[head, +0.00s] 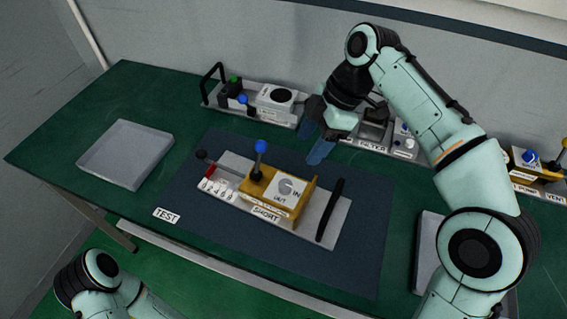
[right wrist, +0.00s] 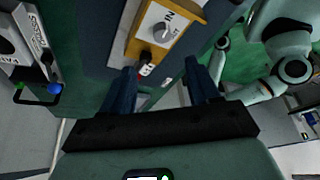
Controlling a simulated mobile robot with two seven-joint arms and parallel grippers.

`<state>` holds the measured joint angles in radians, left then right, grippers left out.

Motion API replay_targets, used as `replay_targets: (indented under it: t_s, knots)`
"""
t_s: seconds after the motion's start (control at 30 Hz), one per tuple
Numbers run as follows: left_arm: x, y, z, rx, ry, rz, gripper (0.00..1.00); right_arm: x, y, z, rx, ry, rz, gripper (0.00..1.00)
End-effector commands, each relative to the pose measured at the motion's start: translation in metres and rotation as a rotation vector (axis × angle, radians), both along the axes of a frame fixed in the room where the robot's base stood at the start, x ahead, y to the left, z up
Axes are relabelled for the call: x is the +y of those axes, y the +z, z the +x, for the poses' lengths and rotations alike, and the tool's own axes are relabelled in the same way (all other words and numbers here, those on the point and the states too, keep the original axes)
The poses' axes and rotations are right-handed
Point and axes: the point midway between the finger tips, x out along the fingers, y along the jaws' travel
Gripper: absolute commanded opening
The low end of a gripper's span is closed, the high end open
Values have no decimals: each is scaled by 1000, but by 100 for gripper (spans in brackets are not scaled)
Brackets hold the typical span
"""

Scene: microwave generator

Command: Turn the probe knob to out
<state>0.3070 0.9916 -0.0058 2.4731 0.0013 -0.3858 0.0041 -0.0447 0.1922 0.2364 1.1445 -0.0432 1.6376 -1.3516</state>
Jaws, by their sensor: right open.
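The probe knob (head: 286,187) is a grey round knob on a white plate marked IN and OUT. The plate lies on top of an orange box (head: 303,201) on the middle unit. The knob also shows in the right wrist view (right wrist: 163,31), near the top, but I cannot tell its exact setting. My right gripper (head: 314,143) is open and empty, above the mat behind the box and apart from the knob. Its two blue fingers (right wrist: 160,86) show in the right wrist view, below the knob. My left gripper is out of view.
A blue-balled lever (head: 261,147) stands beside the knob plate. A black handle (head: 330,211) rises at the unit's right end. A grey tray (head: 125,154) sits at left. Several devices line the back, including one with a black disc (head: 282,96). The dark mat (head: 355,210) is clear at right.

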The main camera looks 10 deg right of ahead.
Motion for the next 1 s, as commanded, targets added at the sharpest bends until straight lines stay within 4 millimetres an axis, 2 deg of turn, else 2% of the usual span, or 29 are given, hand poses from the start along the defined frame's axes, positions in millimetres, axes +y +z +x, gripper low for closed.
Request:
replay_targets:
  t_s: [0.4,0.6,0.77,1.0]
  knots:
    - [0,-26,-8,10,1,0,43,31,-77,-1,4,1,-1,61]
    - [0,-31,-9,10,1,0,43,43,-106,0,3,-1,-1,61]
    - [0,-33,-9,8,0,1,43,48,-117,0,0,-2,0,61]
    - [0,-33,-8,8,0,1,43,49,-119,1,-1,-3,0,61]
